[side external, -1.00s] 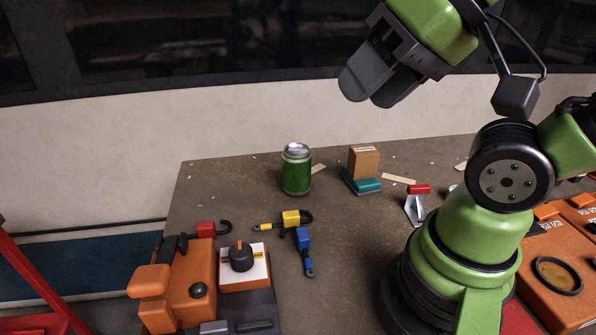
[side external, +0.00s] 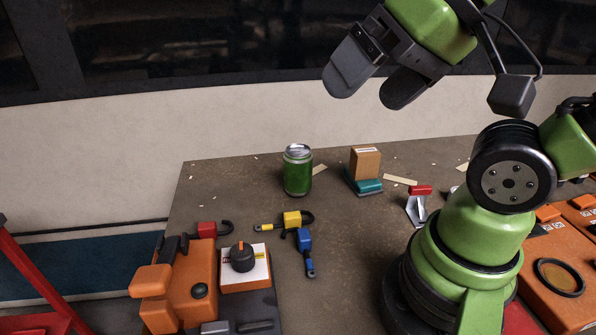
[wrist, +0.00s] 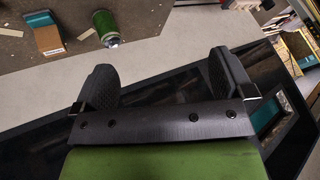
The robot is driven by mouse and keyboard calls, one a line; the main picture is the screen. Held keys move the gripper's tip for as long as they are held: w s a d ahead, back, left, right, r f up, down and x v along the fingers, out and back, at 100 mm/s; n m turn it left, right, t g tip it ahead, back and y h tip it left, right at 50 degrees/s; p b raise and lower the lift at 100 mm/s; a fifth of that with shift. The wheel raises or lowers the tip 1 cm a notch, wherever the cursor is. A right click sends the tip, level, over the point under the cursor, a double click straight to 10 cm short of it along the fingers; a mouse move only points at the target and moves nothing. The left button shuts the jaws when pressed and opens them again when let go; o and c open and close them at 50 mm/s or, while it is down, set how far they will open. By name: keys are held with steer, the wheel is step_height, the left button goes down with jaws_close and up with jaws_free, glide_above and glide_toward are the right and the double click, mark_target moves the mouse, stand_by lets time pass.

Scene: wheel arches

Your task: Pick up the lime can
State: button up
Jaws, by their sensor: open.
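The lime can (side external: 297,172) is a green can with a silver top, standing upright on the brown table. It also shows in the wrist view (wrist: 105,24), at the top, beyond the left finger. My gripper (side external: 367,88) is open and empty, high above the table, up and to the right of the can in the side view. In the wrist view both dark fingers (wrist: 166,84) are spread wide with nothing between them.
A cardboard box on a teal base (side external: 364,166) stands right of the can. Yellow (side external: 291,219) and blue (side external: 304,238) padlock-like items lie in front. An orange device with a black knob (side external: 242,257) sits at front left. A red-topped metal piece (side external: 419,190) stands further right.

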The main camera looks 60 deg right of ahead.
steer(key=w+d+f+m+g+h, duration=0.2)
steer(key=w+d+f+m+h, duration=0.1)
steer(key=w+d, duration=0.4)
steer(key=m+g+h, duration=0.2)
glide_toward(298, 151)
steer(key=x, duration=0.6)
steer(key=shift+w+a+f, duration=0.15)
steer(key=shift+a+f, duration=0.05)
steer(key=shift+f, duration=0.2)
steer(key=x, duration=0.5)
steer(key=shift+d+f, duration=0.3)
steer(key=c, duration=1.2)
steer(key=shift+r, duration=0.15)
